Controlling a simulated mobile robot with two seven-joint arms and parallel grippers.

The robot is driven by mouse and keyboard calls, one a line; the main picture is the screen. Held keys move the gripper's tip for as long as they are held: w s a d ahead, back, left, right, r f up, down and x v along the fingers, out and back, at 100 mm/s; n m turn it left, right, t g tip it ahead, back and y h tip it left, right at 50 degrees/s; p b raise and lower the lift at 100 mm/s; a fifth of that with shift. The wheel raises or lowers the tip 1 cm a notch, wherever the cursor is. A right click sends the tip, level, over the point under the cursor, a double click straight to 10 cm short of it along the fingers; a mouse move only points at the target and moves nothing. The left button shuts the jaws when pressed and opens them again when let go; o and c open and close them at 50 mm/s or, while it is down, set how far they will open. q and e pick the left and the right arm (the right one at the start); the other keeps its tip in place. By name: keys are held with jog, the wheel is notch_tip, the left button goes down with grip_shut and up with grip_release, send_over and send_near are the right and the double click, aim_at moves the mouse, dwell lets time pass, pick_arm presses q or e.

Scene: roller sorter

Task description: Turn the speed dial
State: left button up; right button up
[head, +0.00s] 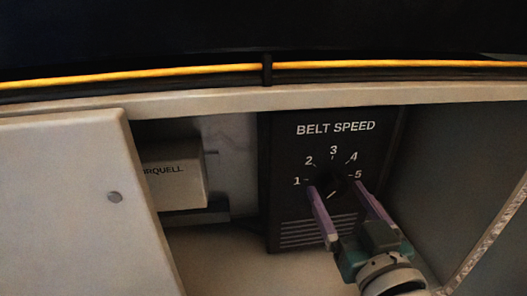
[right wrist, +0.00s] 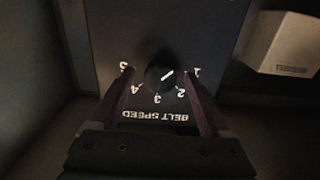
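The speed dial is a round black knob (head: 328,189) on a dark panel (head: 290,160) labelled BELT SPEED, with numbers 1 to 5 in an arc. Its white pointer line slants to the lower left in the head view, near the 1 side. The knob (right wrist: 158,78) also shows upside down in the right wrist view. My right gripper (head: 334,186) is open, its purple fingers on either side of the knob with a gap visible at each side. The fingertips (right wrist: 157,79) reach close to the panel; contact with it cannot be told. My left gripper is not in view.
The panel sits inside a recessed cabinet. A pale door (head: 75,200) stands at the left, and a grey side wall (head: 450,160) is close on the right. A beige box (head: 172,178) is left of the panel. A yellow-edged rail (head: 160,75) runs above.

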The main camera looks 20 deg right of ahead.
jog(key=shift+s+a, duration=0.1)
jog(key=shift+s, duration=0.1)
jog(key=shift+c, duration=1.4)
jog(key=shift+w, duration=0.3)
jog(key=c, duration=0.3)
grip_shut()
jog(key=shift+r, duration=0.1)
